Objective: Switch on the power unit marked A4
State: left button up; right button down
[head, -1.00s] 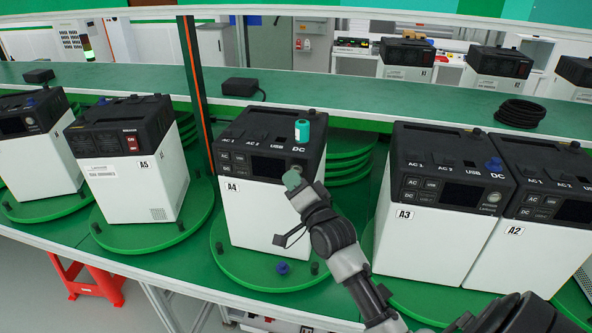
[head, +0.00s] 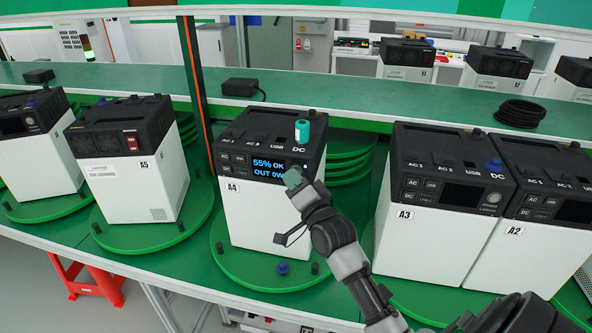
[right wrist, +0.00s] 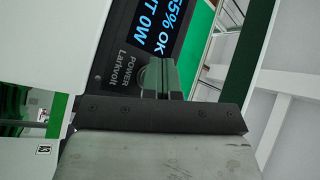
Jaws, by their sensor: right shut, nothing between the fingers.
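The power unit marked A4 (head: 263,205) stands on a green turntable, a white box with a black top. Its display (head: 268,168) is lit and reads "55% OK" and "OUT 0W"; part of that text also shows in the right wrist view (right wrist: 155,35). My right gripper (head: 293,178) is shut and empty, its greenish fingertips at the POWER button area on A4's front. In the right wrist view the fingertips (right wrist: 160,78) cover part of the button beside the POWER label; exact contact is hard to tell. My left gripper is not in view.
Unit A5 (head: 135,190) stands to the left with a lit red switch. Units A3 (head: 420,235) and A2 (head: 525,245) stand to the right, displays dark. A blue cap (head: 282,268) lies on A4's turntable (head: 235,270).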

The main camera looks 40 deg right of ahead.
jog(key=shift+s+a+p, duration=0.3)
jog(key=shift+s+a, duration=0.15)
jog(key=shift+a, duration=0.05)
jog(key=s+a+p, duration=0.2)
jog(key=s+a, duration=0.1)
jog(key=shift+s+a, duration=0.1)
jog(key=shift+a, duration=0.3)
dwell(0.8)
